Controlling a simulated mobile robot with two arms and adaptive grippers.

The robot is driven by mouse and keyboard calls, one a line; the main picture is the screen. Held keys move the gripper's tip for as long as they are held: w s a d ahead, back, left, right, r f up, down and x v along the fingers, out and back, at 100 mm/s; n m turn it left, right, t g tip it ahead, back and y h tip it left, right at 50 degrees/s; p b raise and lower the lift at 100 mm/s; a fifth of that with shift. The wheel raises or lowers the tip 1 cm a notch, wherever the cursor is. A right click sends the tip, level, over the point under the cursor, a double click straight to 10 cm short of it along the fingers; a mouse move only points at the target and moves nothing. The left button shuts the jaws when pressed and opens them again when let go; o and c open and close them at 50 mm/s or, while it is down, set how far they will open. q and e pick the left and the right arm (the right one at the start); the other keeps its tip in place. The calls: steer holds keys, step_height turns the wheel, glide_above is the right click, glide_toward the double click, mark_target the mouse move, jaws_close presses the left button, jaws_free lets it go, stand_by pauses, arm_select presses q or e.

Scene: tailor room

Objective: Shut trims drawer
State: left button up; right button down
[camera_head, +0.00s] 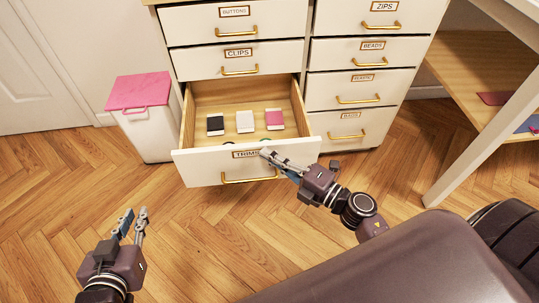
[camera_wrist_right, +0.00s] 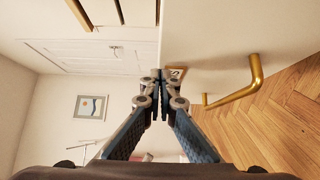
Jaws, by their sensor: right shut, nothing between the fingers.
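The trims drawer (camera_head: 195,167) is pulled out at the bottom left of the white cabinet, with several small cards inside. Its white front carries the TRIMS label (camera_head: 246,154) and a gold handle (camera_head: 248,179); the handle also shows in the right wrist view (camera_wrist_right: 240,85). My right gripper (camera_head: 266,154) is shut and empty, its fingertips at the drawer front beside the label, partly covering it. In the right wrist view the fingertips (camera_wrist_right: 161,85) are together close to the drawer front; contact is unclear. My left gripper (camera_head: 134,217) is open and empty above the floor at lower left.
The BUTTONS drawer (camera_head: 283,17) and CLIPS drawer (camera_head: 200,63) above are shut, as is the right drawer column. A white bin with a pink lid (camera_head: 139,91) stands left of the drawer. A white table leg (camera_head: 480,150) stands at right. The wooden floor (camera_head: 60,190) in front is clear.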

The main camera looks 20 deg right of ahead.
arm_select(q)
steer(key=shift+w+r, duration=0.1)
steer(key=shift+r, duration=0.05)
arm_select(e)
steer(key=shift+w, duration=0.2)
steer(key=shift+w, duration=0.1)
